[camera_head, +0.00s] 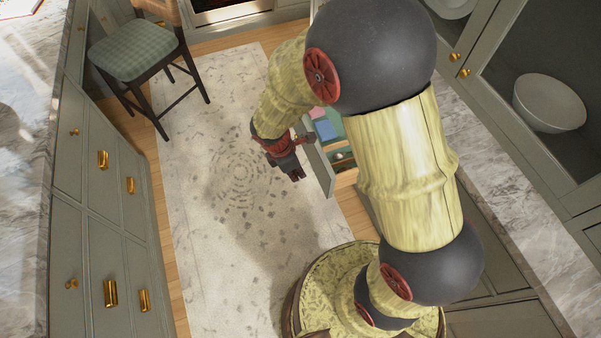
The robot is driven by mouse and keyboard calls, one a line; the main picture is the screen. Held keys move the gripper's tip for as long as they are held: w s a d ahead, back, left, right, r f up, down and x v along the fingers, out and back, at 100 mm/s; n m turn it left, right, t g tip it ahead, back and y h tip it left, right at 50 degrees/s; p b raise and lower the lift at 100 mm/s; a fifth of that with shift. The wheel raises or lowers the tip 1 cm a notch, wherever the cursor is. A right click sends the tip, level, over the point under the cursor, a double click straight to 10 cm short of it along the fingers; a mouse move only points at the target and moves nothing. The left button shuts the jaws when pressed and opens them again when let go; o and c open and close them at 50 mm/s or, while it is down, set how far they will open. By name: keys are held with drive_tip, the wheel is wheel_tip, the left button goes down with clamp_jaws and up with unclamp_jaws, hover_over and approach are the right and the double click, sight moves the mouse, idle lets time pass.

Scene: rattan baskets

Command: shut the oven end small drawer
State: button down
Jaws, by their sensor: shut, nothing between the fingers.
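A small drawer (318,168) stands pulled out from the cabinet run on the right, partly hidden behind my arm. Its grey-green front faces left, and blue, green and pink items (327,125) show inside it. My gripper (294,174) is shut and empty, pointing down just left of the drawer front. I cannot tell whether it touches the front. An oven (228,10) shows in part at the top edge. The drawer's handle cannot be made out.
A patterned rug (230,215) covers the aisle floor, which is clear. A chair with a checked seat (133,56) stands at the upper left. Cabinets with brass handles (110,240) line the left. A white bowl (548,103) sits in a cupboard at the right.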

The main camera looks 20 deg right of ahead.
drive_tip(key=d+f+b, duration=0.3)
drive_tip(key=d+f, duration=0.3)
drive_tip(key=f, duration=0.1)
drive_tip(key=shift+f+b, duration=0.15)
drive_tip(key=shift+b, duration=0.25)
drive_tip(key=d+p, duration=0.4)
drive_tip(key=d, duration=0.7)
drive_tip(key=d+p, duration=0.4)
drive_tip(key=d, duration=0.7)
drive_tip(key=w+d+p, duration=0.1)
drive_tip(key=d+p, duration=0.4)
drive_tip(key=d, duration=0.5)
drive_tip(key=shift+w+d, duration=0.1)
drive_tip(key=shift+d, duration=0.3)
drive_tip(key=shift+d+p, duration=0.3)
drive_tip(key=shift+d, duration=0.25)
